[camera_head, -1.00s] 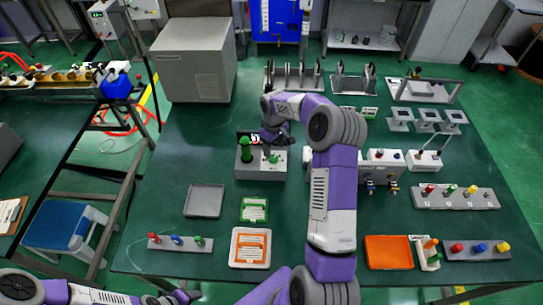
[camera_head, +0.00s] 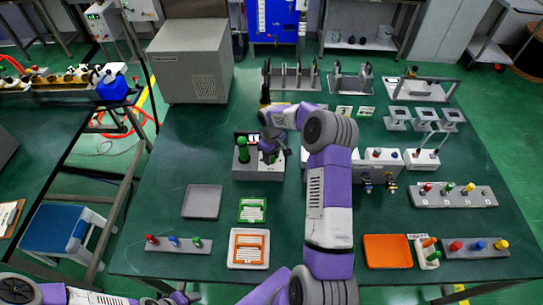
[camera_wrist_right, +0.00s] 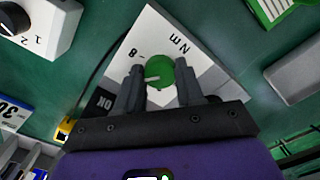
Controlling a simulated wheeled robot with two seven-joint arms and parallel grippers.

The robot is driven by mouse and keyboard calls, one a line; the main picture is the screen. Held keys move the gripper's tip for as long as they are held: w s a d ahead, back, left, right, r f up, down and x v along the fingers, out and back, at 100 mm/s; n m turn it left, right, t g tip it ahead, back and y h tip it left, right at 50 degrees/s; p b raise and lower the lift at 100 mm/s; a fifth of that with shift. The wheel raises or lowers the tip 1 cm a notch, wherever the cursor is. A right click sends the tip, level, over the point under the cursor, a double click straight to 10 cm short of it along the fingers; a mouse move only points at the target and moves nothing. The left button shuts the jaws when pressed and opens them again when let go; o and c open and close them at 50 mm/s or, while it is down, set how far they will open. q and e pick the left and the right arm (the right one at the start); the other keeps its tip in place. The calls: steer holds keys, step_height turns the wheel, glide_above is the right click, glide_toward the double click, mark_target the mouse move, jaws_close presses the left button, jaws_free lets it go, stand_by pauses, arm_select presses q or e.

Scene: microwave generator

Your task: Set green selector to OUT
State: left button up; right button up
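The grey box (camera_head: 245,173) stands mid-table in the head view, with a tall green post (camera_head: 243,150) on its left. Its round green knob (camera_wrist_right: 159,72) shows in the right wrist view, with a short white mark pointing left in that picture. My right gripper (camera_head: 268,154) is over the right side of this box and hides the knob in the head view. In the right wrist view its two fingers (camera_wrist_right: 159,75) stand on either side of the knob, apart from each other. No OUT label is readable. My left gripper (camera_head: 176,299) is low at the bottom left, partly cut off.
A grey tray (camera_head: 202,201), green card (camera_head: 252,210) and orange-marked tray (camera_head: 248,248) lie in front. A white box with valves (camera_head: 383,160) stands right of my forearm. In the wrist view, a white unit with a black dial (camera_wrist_right: 14,18) is at the upper left.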

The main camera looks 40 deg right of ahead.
steer(key=shift+c, duration=0.9)
steer(key=shift+n, duration=0.3)
steer(key=n, duration=0.4)
steer(key=shift+p, duration=0.3)
steer(key=n, duration=0.7)
steer(key=shift+p, duration=0.3)
steer(key=n+p, duration=0.1)
steer(key=n, duration=1.1)
steer(key=shift+p, duration=0.35)
steer(key=shift+w, duration=0.1)
